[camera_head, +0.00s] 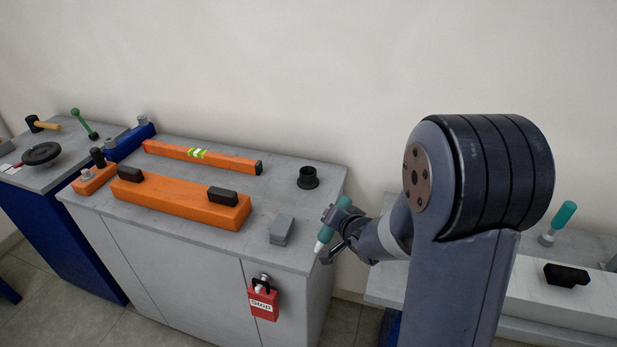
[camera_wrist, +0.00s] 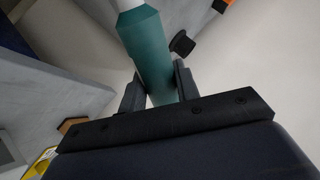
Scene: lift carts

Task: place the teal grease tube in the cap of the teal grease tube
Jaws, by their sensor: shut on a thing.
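The teal grease tube (camera_head: 341,213) has a teal body and a white tip. My gripper (camera_head: 334,228) is shut on it, just off the right front corner of the grey cabinet. The tube is tilted, its white tip down and to the left. In the wrist view the tube (camera_wrist: 148,55) lies between the two fingers (camera_wrist: 158,88), its white end toward the top edge. A black round cup with a wider base (camera_head: 308,178) stands upright on the cabinet top, behind and left of the tube, apart from it. It may be the cap; I cannot tell for certain.
The cabinet top (camera_head: 205,222) also bears a grey block (camera_head: 282,229), an orange block with black pads (camera_head: 180,201) and an orange level (camera_head: 203,157). A red tag (camera_head: 263,300) hangs in front. At right, another teal-handled thing (camera_head: 564,214) and a black object (camera_head: 566,275) stand.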

